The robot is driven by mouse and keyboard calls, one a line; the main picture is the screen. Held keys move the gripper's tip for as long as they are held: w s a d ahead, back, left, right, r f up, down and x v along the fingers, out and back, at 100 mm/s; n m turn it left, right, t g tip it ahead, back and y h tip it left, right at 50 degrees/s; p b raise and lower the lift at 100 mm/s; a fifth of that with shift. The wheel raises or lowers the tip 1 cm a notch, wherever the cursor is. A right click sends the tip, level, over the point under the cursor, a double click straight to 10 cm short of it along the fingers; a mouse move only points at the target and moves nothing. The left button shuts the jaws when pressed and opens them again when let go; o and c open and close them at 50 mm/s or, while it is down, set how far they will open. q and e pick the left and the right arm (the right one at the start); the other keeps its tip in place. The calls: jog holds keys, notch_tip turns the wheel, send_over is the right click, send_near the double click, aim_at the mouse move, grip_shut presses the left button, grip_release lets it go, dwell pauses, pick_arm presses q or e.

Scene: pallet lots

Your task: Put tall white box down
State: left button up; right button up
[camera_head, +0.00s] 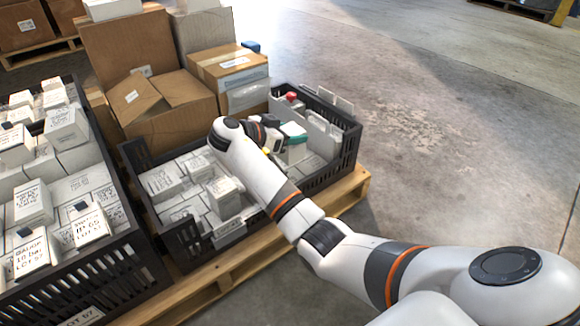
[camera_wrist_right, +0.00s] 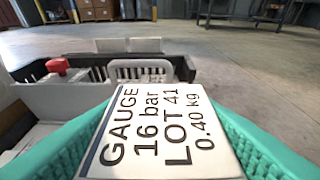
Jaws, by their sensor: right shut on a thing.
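My right gripper (camera_head: 290,134) is over the right part of the black crate (camera_head: 352,150) in the head view. Its teal fingers show on both sides of a tall white box (camera_wrist_right: 158,135) in the right wrist view, and they are shut on it. The box's face reads GAUGE, 16 bar, LOT 41, 0.40 kg. In the head view the arm and wrist mostly hide the held box. Whether its bottom touches anything cannot be told. My left gripper is not in view.
White boxes (camera_head: 222,190) fill the crate's left part; a grey divider (camera_head: 322,132) and a red-topped thing (camera_head: 291,96) are at its right. Brown cartons (camera_head: 170,100) stand behind. Another black crate (camera_head: 75,285) of white boxes is at left. The floor right is clear.

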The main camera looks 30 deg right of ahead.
aim_at(290, 154)
notch_tip(290, 154, down, 7)
jog(key=b, duration=0.4)
jog(key=shift+r, duration=0.1)
jog(key=o, duration=1.4)
jog(key=shift+a, duration=0.1)
